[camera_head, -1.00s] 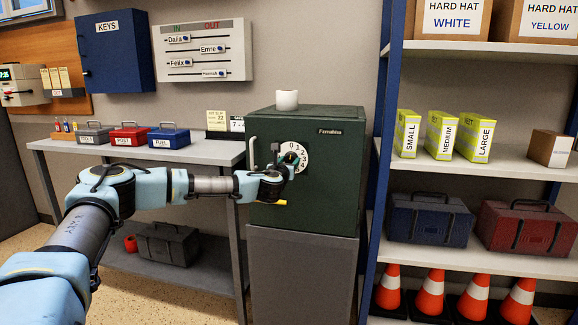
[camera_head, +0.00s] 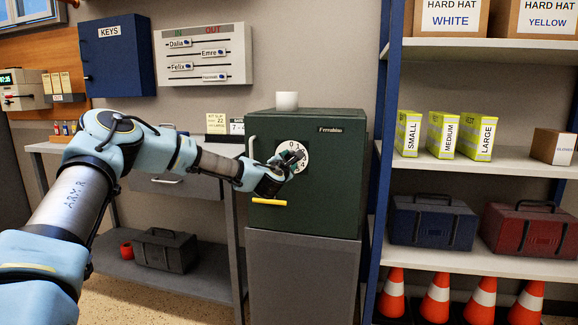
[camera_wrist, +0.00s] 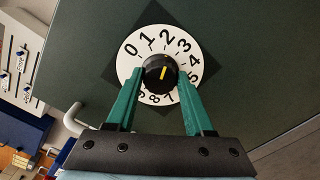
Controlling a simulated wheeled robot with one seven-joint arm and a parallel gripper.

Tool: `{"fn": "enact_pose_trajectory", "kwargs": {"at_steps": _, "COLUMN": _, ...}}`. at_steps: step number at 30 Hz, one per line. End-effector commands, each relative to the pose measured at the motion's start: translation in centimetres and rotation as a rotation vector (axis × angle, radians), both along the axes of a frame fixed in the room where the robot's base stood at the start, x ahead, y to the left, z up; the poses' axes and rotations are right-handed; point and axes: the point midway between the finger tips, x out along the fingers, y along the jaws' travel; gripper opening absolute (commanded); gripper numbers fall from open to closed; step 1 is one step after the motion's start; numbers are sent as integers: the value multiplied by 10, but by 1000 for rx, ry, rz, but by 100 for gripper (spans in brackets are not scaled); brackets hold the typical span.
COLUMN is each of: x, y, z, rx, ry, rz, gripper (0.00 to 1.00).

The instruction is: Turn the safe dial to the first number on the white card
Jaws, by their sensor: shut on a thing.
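The green safe (camera_head: 335,190) stands on a grey cabinet, its door facing me. Its dial has a white number ring (camera_head: 304,150) and a black knob (camera_wrist: 152,74) with a yellow mark. In the wrist view the mark points up, roughly toward the 2 on the ring (camera_wrist: 125,66). My gripper (camera_wrist: 160,76) has its green fingers on both sides of the knob, shut on it. The fingers hide part of the ring, including around the 6. The white card (camera_head: 237,126) stands left of the safe; it shows 7, then a dash and a 4, its right part hidden by the safe.
A grey handle (camera_head: 252,146) and a yellow bar (camera_head: 269,203) are on the safe's front. Left is a table (camera_head: 220,150) with another card (camera_head: 216,122); right is a shelf unit (camera_head: 384,170) close to the safe.

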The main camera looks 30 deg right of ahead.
Motion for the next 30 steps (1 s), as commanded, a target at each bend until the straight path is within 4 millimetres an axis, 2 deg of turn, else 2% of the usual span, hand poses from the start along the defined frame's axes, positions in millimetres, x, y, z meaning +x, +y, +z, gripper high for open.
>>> {"fn": "enact_pose_trajectory", "kwargs": {"at_steps": 30, "x": -1, "y": -1, "z": -2, "rx": 705, "ry": -659, "rz": -1, "gripper": 0}}
